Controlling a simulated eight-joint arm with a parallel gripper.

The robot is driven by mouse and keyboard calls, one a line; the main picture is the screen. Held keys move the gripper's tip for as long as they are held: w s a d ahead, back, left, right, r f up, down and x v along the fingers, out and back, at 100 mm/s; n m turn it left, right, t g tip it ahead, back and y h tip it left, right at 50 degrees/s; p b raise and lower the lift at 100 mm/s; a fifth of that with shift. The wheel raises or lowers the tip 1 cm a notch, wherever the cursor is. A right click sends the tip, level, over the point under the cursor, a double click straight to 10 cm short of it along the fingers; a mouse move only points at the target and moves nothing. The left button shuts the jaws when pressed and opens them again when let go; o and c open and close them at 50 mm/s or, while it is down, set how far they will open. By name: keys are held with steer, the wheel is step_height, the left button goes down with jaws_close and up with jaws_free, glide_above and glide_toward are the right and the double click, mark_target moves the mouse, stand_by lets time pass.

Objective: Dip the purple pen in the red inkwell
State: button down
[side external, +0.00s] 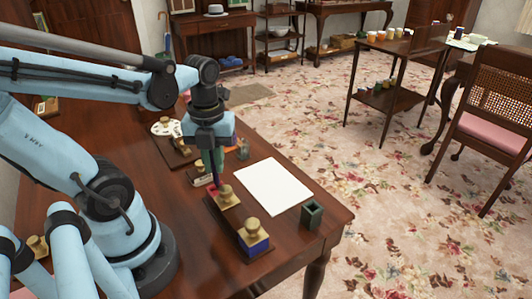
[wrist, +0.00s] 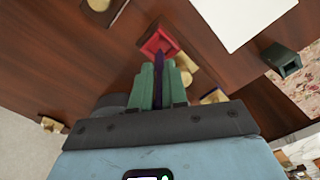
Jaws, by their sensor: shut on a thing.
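My gripper (side external: 217,160) points down over the desk and is shut on the dark purple pen (side external: 217,176). In the wrist view its green fingers (wrist: 159,68) are closed around the pen (wrist: 159,60), which sticks out beyond the fingertips. The pen's far end overlaps the square red inkwell (wrist: 151,43). The red inkwell (side external: 212,189) also shows in the side view, right below the pen. I cannot tell how deep the tip is inside it. A brass lid or stopper (side external: 226,193) stands just beside the red inkwell.
A blue inkwell with a brass top (side external: 255,246) stands nearer on the same wooden stand. A white sheet (side external: 273,186) lies to the right, with an empty-looking dark green cup (side external: 312,216) near the desk edge. A palette (side external: 166,127) lies behind.

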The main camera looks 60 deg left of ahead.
steer(key=shift+f, duration=0.6)
stand_by(1.6)
steer(key=shift+r, duration=0.1)
steer(key=shift+r, duration=3.45)
steer(key=w+d+r+n, duration=0.1)
steer(key=w+d+n, duration=0.2)
steer(key=n, duration=0.9)
steer(key=w+d+r+n, duration=0.2)
steer(key=w+d+n, duration=0.1)
steer(key=w+n, duration=0.6)
steer(key=n, duration=0.4)
steer(key=shift+w+d, duration=0.15)
steer(key=shift+d, duration=0.15)
